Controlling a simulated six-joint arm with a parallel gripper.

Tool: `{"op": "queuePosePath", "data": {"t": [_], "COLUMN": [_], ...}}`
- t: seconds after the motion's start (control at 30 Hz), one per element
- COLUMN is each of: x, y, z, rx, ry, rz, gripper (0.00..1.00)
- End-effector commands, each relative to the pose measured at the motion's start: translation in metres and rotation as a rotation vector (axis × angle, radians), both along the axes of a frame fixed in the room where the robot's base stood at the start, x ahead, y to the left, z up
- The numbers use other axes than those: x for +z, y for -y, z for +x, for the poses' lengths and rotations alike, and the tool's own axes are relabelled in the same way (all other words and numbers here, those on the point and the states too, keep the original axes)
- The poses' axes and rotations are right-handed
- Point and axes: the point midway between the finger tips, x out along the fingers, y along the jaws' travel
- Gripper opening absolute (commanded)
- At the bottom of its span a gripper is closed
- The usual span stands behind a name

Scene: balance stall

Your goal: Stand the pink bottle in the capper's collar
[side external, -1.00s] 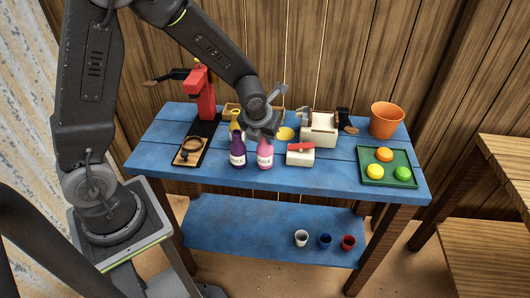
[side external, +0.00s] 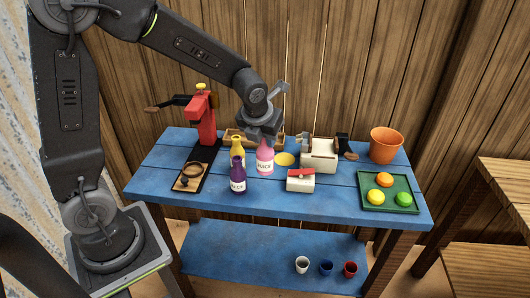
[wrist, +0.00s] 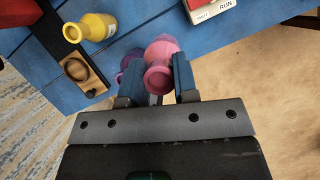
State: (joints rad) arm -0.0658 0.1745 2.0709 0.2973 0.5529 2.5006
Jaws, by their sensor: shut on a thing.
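The pink bottle (side external: 265,160) is upright in my gripper (side external: 263,137), just above the blue table. The wrist view shows the pink bottle (wrist: 162,55) between the two jaws (wrist: 158,82). The capper (side external: 206,125) is a red press with a black lever, at the back left of the table. Its collar (side external: 193,169) is a brown ring on a wooden pad at the front of a black base; it also shows in the wrist view (wrist: 76,68). My gripper is to the right of the collar.
A purple bottle (side external: 238,176) and a yellow bottle (side external: 237,146) stand between the pink bottle and the collar. A white box with a red switch (side external: 300,180) is at right. A green tray (side external: 389,205) and orange bucket (side external: 386,146) are farther right.

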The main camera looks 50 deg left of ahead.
Motion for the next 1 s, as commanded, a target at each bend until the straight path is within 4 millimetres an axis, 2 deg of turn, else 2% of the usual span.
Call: {"op": "queuePosePath", "data": {"t": [0.03, 0.33, 0.63, 0.87, 1.0], "x": [0.009, 0.037, 0.089, 0.088, 0.087], "y": [0.0, 0.0, 0.0, -0.04, -0.073], "z": [0.001, 0.001, 0.001, -0.014, -0.031], "rx": [0.001, 0.0, 0.001, 0.191, 0.366], "ry": [0.006, 0.005, 0.006, -0.007, -0.014], "rz": [0.0, 0.0, 0.0, -0.008, -0.013], "gripper": [0.0, 0.0, 0.0, 0.0, 0.0]}}
